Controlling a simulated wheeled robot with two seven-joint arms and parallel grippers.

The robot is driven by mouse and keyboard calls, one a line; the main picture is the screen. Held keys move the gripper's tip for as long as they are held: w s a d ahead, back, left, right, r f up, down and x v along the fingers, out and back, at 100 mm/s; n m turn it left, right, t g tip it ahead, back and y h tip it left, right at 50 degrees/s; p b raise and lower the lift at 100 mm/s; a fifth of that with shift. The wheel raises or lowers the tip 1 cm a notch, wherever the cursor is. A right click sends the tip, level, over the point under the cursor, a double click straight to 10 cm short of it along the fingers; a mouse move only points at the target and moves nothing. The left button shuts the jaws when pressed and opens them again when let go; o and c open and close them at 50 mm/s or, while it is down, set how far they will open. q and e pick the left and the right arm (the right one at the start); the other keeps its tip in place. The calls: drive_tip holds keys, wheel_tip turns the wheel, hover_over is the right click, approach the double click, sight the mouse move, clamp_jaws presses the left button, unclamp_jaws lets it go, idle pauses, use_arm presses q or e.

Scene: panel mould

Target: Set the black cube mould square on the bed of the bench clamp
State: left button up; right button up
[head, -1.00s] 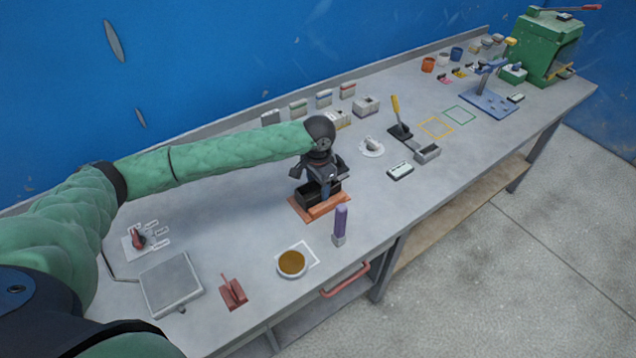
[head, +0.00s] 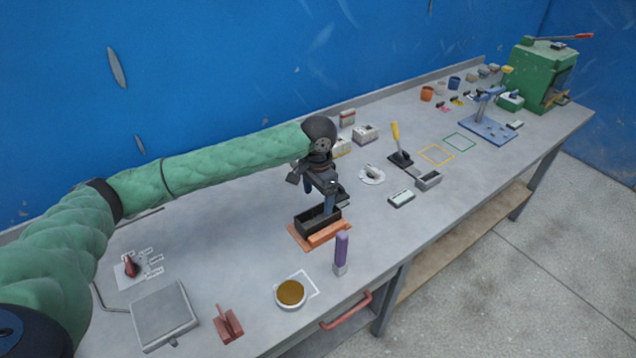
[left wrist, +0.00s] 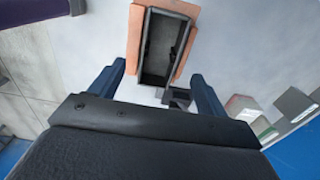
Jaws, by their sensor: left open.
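The black cube mould (head: 306,224) is an open-topped black box. It sits on an orange base (head: 341,230), which looks like the bed of the bench clamp, near the front of the bench. In the left wrist view the mould (left wrist: 143,50) looks roughly in line with the orange edges (left wrist: 135,38) around it. My left gripper (head: 318,202) is above the mould, its blue fingers apart and nothing between them. In the left wrist view its fingertips (left wrist: 157,72) stand wide on either side, clear of the mould. My right gripper is not in view.
A purple-handled tool (head: 341,250) stands just in front of the orange base. A yellow-handled lever (head: 397,140) and a small grey tray (head: 428,180) are to the right.

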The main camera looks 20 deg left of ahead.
use_arm(q)
wheel_tip(320, 180, up, 6)
drive_tip(key=b, duration=0.1)
drive_tip(key=shift+r+b, duration=0.2)
drive_tip(key=shift+b, duration=0.15)
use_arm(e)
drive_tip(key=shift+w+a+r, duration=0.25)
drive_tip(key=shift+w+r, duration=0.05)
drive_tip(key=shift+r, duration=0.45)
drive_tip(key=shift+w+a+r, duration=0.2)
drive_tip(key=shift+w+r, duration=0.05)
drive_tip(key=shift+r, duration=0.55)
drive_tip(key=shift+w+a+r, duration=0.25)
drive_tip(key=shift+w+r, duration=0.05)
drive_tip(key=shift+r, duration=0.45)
use_arm(q)
drive_tip(key=shift+f, duration=0.1)
